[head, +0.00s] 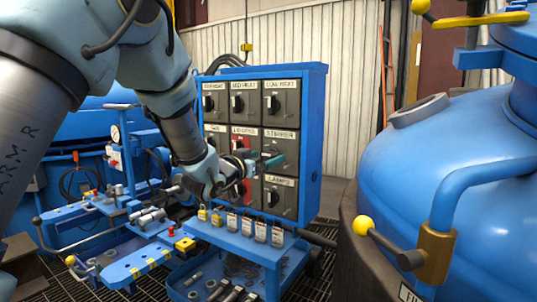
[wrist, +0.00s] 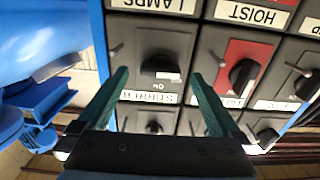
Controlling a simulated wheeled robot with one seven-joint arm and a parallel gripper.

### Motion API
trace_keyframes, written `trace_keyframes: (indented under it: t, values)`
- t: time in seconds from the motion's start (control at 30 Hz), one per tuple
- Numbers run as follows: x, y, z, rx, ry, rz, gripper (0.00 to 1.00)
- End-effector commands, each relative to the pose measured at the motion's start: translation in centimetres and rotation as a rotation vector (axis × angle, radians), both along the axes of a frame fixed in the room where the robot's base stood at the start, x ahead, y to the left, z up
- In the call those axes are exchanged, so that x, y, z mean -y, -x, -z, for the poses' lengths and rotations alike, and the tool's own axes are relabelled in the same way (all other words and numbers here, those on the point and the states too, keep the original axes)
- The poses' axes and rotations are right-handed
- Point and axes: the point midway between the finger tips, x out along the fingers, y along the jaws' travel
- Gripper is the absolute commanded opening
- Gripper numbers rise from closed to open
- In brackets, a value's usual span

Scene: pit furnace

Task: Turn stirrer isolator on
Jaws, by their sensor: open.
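The stirrer isolator is a dark grey box with a black rotary knob; its box (head: 284,145) is in the right column, middle row of the panel in the head view, partly hidden by my gripper. In the upside-down wrist view its knob (wrist: 160,66) is in the upper middle, with an ON mark by it and the STIRRER label (wrist: 135,95) below. I cannot clearly tell the knob's setting. My gripper (wrist: 159,76) is open, its green fingers on either side of the knob in the picture; contact is not visible. It also shows in the head view (head: 264,161).
The blue panel frame (head: 316,135) holds several similar isolators, including a red hoist one (wrist: 242,68) beside the stirrer box. Padlocks and tags (head: 246,226) line the shelf below. A large blue vessel (head: 440,150) stands at the right.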

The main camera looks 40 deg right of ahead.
Motion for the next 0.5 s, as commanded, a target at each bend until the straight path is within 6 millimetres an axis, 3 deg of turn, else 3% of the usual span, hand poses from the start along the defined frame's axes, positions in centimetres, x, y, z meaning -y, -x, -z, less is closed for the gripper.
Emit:
trace_keyframes:
  t: [0.2,0.5]
  values:
    - [1.8,-0.5,0.0,0.000,0.001,0.001,1.00]
    - [2.0,-0.5,0.0,0.000,0.000,0.000,1.00]
